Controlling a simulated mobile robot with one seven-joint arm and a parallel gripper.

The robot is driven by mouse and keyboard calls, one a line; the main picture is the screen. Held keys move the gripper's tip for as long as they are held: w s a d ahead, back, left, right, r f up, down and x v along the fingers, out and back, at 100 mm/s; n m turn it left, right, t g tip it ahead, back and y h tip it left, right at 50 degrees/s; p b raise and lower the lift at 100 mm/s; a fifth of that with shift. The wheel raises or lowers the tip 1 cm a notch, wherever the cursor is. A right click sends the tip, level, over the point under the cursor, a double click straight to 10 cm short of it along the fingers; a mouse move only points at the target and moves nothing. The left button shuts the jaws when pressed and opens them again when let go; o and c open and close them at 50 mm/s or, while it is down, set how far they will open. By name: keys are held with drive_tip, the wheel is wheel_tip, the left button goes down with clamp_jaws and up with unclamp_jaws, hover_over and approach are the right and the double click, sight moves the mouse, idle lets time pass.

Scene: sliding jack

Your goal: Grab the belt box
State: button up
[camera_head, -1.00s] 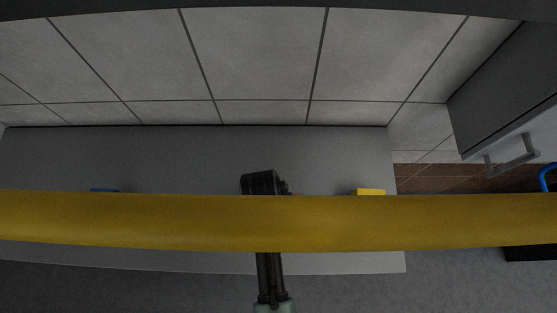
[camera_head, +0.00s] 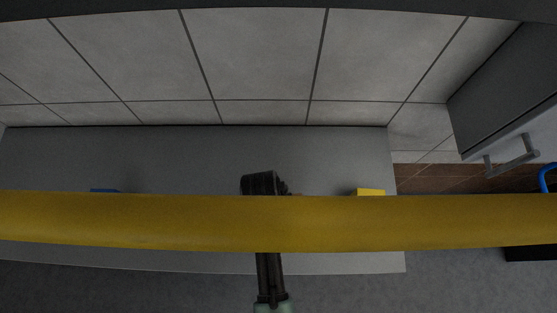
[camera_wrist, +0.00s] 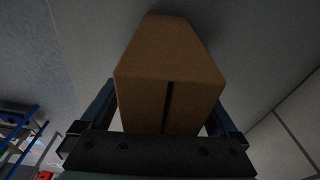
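A brown cardboard box with a dark vertical slit in its near face, which fits the belt box (camera_wrist: 168,72), fills the middle of the wrist view. My gripper (camera_wrist: 168,112) has its two blue-dark fingers spread wide, one on each side of the box. Light slivers show between the lower box sides and the fingers; contact farther along is hard to see. In the head view my dark gripper and wrist (camera_head: 262,183) reach over the grey surface, partly behind a yellow bar.
The yellow bar (camera_head: 280,222) crosses the head view and hides much of the grey surface (camera_head: 190,155). A yellow object (camera_head: 371,192) lies right and a blue one (camera_head: 104,190) left. A cabinet with a handle (camera_head: 512,158) stands at right. A tiled wall is behind.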

clamp_jaws()
drive_tip(key=shift+r, duration=0.1)
idle(0.3)
